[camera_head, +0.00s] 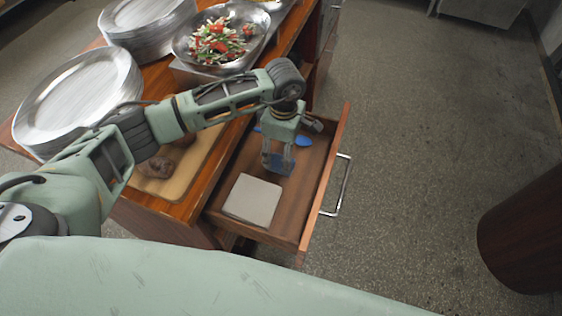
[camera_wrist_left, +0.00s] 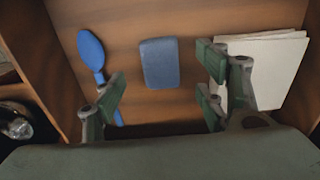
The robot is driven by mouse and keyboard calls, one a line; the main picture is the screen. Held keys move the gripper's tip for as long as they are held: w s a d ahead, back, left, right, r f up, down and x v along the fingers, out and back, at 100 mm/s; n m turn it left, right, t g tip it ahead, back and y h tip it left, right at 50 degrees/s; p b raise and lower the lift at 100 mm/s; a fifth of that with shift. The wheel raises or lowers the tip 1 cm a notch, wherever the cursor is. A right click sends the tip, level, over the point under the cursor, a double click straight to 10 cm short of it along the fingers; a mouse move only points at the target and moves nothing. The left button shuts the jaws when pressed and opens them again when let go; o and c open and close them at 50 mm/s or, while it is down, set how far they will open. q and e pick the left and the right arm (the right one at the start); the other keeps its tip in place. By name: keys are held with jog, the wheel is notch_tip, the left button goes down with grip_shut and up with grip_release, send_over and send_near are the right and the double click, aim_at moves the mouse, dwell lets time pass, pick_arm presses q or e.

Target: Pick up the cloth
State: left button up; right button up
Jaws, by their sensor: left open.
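A pale grey-beige folded square, which looks like the cloth (camera_head: 252,200), lies flat in the front part of the open drawer (camera_head: 222,212). In the left wrist view the cloth (camera_wrist_left: 272,70) is at the right, partly behind a finger, with layered edges showing. My left gripper (camera_head: 277,163) points down into the drawer, beyond the cloth in the head view. It is open and empty. A small blue block (camera_wrist_left: 159,63) lies on the drawer floor between its fingers in the left wrist view. My right gripper is not in view.
A blue spoon-like utensil (camera_wrist_left: 91,50) lies in the drawer, left of the block. The drawer's front wall and metal handle (camera_head: 343,185) stick out to the right. Stacked plates (camera_head: 78,98), a salad bowl (camera_head: 183,38) and a board (camera_head: 190,170) with brown food crowd the counter.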

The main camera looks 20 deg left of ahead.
aim_at(281, 164)
pick_arm(q)
jog(key=f, duration=0.2)
jog(key=f+p, duration=0.1)
jog(key=f, duration=0.1)
jog(key=shift+d, duration=0.3)
jog(key=shift+f, duration=0.45)
jog(key=c, duration=1.1)
